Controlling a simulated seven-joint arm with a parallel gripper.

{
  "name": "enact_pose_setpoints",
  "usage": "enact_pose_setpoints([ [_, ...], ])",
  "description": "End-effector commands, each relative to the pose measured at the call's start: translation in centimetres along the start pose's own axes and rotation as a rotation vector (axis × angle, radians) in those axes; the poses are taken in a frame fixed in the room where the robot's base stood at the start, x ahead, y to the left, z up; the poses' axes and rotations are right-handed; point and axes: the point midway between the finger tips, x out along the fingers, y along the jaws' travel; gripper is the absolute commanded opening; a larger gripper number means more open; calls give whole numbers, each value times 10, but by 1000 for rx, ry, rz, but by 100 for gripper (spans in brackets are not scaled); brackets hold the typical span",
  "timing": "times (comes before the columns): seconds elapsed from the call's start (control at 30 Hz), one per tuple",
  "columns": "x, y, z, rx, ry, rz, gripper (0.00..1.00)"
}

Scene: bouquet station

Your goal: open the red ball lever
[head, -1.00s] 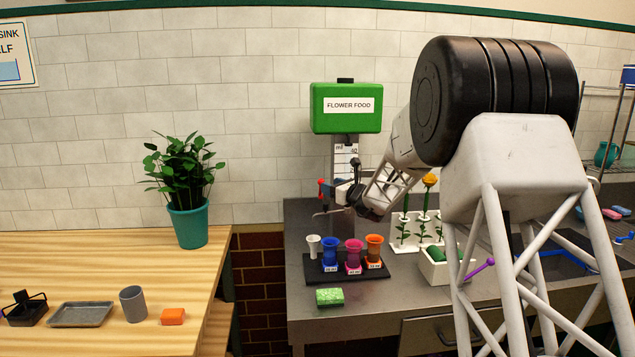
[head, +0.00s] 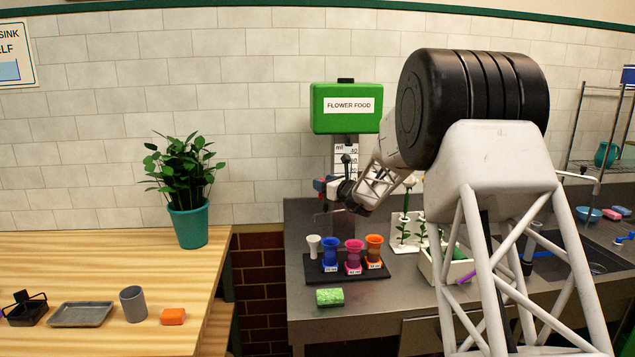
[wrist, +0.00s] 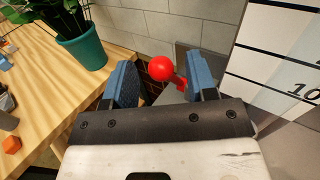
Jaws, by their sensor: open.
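The red ball lever (wrist: 161,68) shows in the wrist view as a round red knob with a short red stem going down to the right. It sits in the gap between the two blue-padded fingers of my gripper (wrist: 161,82), nearer the middle of the gap, with space visible on both sides. My gripper is open. In the head view my gripper (head: 328,187) is at the flower food dispenser (head: 346,108), below its green tank, and it hides the red ball there. Whether the fingers touch the ball cannot be told.
A white measuring scale (wrist: 280,60) stands close to the right of my gripper. Below it in the head view is a black tray (head: 345,270) with several coloured cups. A green sponge (head: 330,297) lies in front. A potted plant (head: 187,222) stands on the wooden table at left.

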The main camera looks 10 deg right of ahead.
Motion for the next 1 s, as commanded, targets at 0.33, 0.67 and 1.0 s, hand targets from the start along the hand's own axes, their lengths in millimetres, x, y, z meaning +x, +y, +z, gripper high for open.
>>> enact_pose_setpoints([
  [0.33, 31, 0, -1, 0, 1, 0, 52],
  [0.67, 37, 0, -1, 0, 1, 0, 52],
  [1.0, 37, 0, -1, 0, 1, 0, 21],
])
